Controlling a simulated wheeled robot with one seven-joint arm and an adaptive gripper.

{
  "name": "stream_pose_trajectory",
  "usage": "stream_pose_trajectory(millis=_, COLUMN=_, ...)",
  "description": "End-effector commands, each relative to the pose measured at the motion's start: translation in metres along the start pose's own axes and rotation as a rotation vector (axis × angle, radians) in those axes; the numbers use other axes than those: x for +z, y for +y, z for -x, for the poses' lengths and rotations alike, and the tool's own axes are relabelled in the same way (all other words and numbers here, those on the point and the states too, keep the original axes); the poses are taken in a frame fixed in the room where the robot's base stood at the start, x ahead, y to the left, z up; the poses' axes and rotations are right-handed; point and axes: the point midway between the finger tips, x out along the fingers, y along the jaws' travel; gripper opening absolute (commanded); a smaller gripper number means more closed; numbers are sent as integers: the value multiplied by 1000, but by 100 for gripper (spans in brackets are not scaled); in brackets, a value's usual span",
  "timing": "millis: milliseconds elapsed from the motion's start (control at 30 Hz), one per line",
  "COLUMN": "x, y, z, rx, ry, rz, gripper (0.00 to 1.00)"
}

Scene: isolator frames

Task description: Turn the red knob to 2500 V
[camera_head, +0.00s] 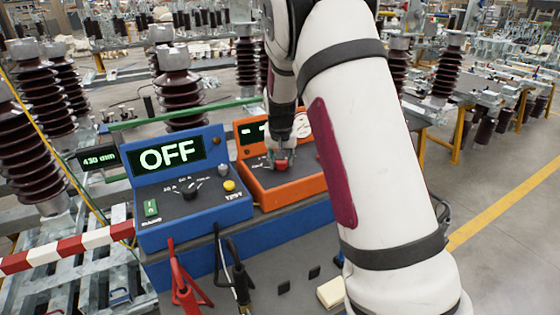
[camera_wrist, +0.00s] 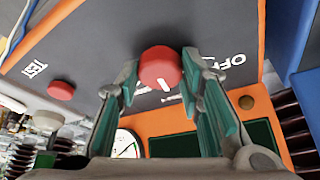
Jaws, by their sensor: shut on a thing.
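The red knob (camera_head: 281,165) sits on the sloped panel of the orange tester (camera_head: 292,192), under my gripper (camera_head: 281,150). In the wrist view the red knob (camera_wrist: 159,66) stands between the teal-padded fingertips of my gripper (camera_wrist: 163,76), which is shut on it. A white mark shows on the knob's edge, and an OFF label (camera_wrist: 230,62) lies beside it on the dark panel. No 2500 V marking is readable. The orange tester's small display (camera_head: 252,132) shows only dashes.
A blue instrument (camera_head: 180,205) reading OFF stands left of the tester, with its own black knob. A second red button (camera_wrist: 61,90) and a TEST label are on the tester panel. Red (camera_head: 187,285) and black clamps hang in front. Brown insulators stand behind.

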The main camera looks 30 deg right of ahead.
Motion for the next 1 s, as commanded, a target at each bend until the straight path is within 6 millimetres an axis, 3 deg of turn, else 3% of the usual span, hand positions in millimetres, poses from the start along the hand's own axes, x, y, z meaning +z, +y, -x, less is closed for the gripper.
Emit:
stream_pose_trajectory(millis=400, x=0, y=-1, z=-1, rx=72, ry=-1, rz=-171, gripper=6)
stream_pose_trajectory(millis=967, x=1, y=-1, z=-1, rx=81, ry=-4, rz=-194, gripper=6)
stream_pose_trajectory(millis=1000, x=1, y=-1, z=-1, rx=81, ry=-4, rz=-194, gripper=43)
